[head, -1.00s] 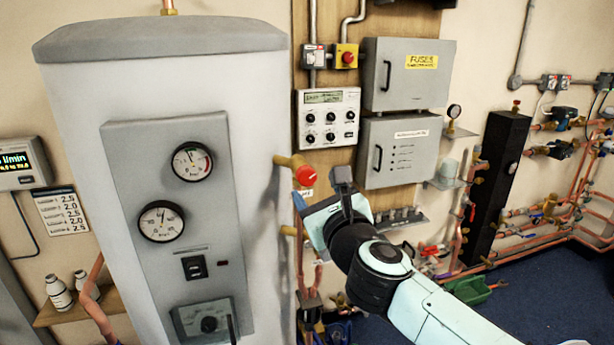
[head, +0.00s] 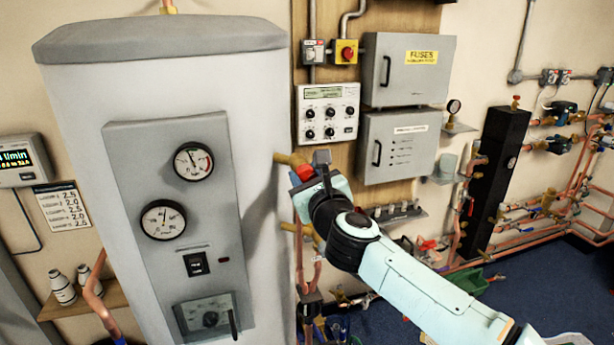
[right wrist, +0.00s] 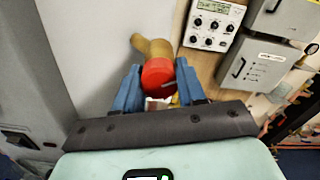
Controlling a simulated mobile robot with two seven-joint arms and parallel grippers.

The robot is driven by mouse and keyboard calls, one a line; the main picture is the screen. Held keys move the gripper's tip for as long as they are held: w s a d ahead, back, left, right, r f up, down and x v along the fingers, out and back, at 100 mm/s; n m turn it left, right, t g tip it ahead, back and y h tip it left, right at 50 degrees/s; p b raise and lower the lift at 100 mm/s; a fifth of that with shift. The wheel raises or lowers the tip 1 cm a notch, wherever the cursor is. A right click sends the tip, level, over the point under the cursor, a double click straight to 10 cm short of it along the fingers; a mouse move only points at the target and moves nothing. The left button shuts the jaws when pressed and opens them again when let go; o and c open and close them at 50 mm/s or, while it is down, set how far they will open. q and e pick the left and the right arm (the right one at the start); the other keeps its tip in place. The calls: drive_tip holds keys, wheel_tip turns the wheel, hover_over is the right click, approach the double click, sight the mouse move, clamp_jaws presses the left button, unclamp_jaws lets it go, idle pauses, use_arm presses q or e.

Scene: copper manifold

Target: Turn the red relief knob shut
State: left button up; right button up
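The red relief knob (head: 301,174) sits on a brass fitting (head: 290,159) at the right side of the white cylinder. In the head view my right gripper (head: 304,188) is right at the knob and hides part of it. In the right wrist view the round red knob (right wrist: 158,76) shows between the two blue fingers of my right gripper (right wrist: 159,80), one on each side. The fingers are apart; I cannot tell whether they touch the knob. My left gripper is not in view.
The white cylinder (head: 262,120) with its gauge panel stands close to the left of the gripper. A control box (head: 328,113) and grey fuse cabinets (head: 400,148) are on the wall behind. Copper pipes (head: 540,215) run at the right.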

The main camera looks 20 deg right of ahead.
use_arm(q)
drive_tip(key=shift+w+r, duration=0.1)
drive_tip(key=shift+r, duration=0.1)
use_arm(e)
drive_tip(key=shift+n, duration=0.3)
drive_tip(key=n+p, duration=0.2)
drive_tip(key=n, duration=0.3)
drive_tip(key=shift+r+p, duration=0.15)
drive_tip(key=shift+p, duration=0.25)
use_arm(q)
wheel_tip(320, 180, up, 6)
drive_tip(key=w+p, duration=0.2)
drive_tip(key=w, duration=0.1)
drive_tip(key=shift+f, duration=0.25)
use_arm(e)
drive_tip(key=n, duration=0.6)
drive_tip(key=shift+d+n, duration=0.1)
drive_tip(key=shift+n, duration=0.2)
drive_tip(key=o, duration=1.1)
drive_tip(key=shift+c, duration=0.2)
